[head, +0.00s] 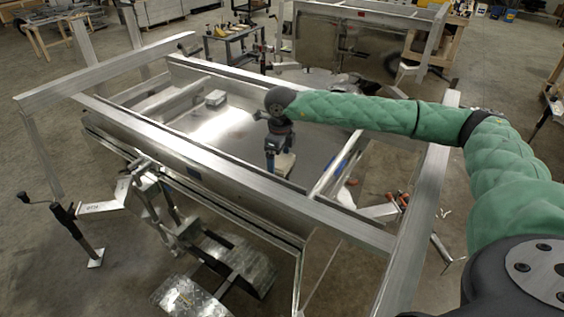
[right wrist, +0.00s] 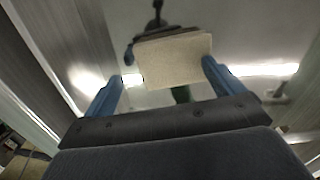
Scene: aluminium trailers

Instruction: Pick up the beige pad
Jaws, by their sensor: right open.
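The beige pad (head: 285,165) lies on the shiny metal floor of the trailer, near the long front rail. In the right wrist view the pad (right wrist: 174,60) shows as a flat, slightly tilted block between and just beyond the two blue fingers. My right gripper (head: 272,164) points down right beside the pad and partly covers it in the head view. The right gripper (right wrist: 163,72) is open, with a finger toward each side of the pad and nothing held. Whether a finger touches the pad is unclear. My left gripper is in neither view.
Aluminium rails (head: 220,165) frame the trailer bed on its sides. A small grey block (head: 215,97) lies farther back on the bed. Orange-handled tools (head: 400,199) lie at the right. The bed's middle (head: 225,125) is clear.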

